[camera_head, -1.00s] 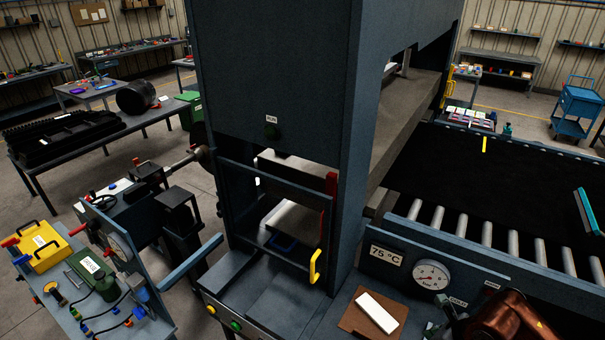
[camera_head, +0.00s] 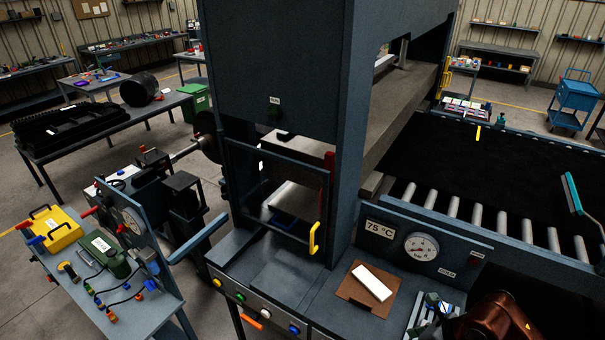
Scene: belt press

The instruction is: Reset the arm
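A copper-brown arm link (camera_head: 495,318), which I take to be part of my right arm, shows at the bottom right edge with a small yellow mark. Its gripper cannot be made out. My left arm and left gripper do not show. The blue-grey press (camera_head: 280,70) stands in the middle. Its guard frame (camera_head: 275,190) has a yellow handle (camera_head: 314,238) at the lower right. A pale slab lies inside behind the guard.
A pressure gauge (camera_head: 421,247) and a 75 °C sign (camera_head: 379,229) stand behind a brown board (camera_head: 352,293) bearing a white block (camera_head: 372,283). Striped items (camera_head: 428,318) lie near the arm link. A cluttered side bench (camera_head: 150,312) is at left, rollers (camera_head: 480,215) at right.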

